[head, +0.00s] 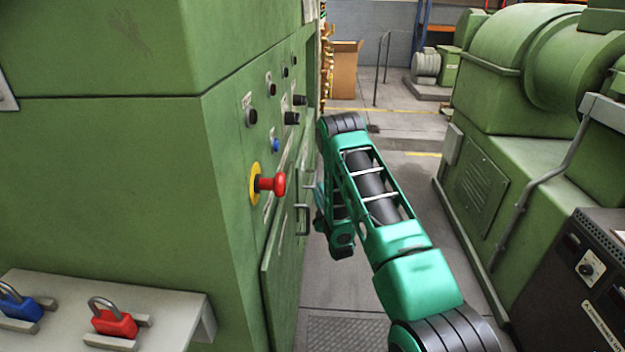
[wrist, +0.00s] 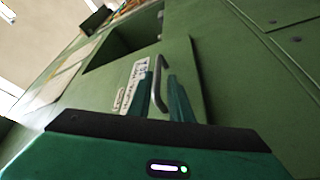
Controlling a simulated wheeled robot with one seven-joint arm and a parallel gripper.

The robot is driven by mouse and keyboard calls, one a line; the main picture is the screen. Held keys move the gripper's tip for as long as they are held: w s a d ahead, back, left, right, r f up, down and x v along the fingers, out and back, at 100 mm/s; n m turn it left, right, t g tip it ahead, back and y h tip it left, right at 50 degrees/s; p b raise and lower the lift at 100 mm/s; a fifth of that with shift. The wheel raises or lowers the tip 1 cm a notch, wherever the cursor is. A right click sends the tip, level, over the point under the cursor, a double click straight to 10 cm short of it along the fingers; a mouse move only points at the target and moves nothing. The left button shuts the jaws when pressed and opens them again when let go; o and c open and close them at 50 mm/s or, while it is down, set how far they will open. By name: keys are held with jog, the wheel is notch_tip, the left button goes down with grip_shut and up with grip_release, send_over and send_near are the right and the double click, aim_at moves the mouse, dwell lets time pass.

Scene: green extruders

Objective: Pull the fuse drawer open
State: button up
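In the wrist view a green panel front carries a grey bar handle (wrist: 158,84) and a white label (wrist: 134,86) beside it. I cannot tell for sure that this is the fuse drawer. My gripper (wrist: 164,92) has its two green fingers on either side of the handle. Whether they press on it is not clear. In the head view my gripper is mostly hidden behind my arm, close to the cabinet face (head: 235,150). A bar handle (head: 303,220) shows on the cabinet there.
A dark opening (wrist: 125,42) lies beyond the panel. A red emergency button (head: 278,184) sticks out from the cabinet. A shelf with red (head: 114,322) and blue (head: 20,306) padlocks is at lower left. Green machinery (head: 500,130) lines the right, with an aisle between.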

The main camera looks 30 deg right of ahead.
aim_at(314, 175)
jog(key=x, duration=0.8)
jog(key=shift+w+d, duration=0.2)
grip_shut()
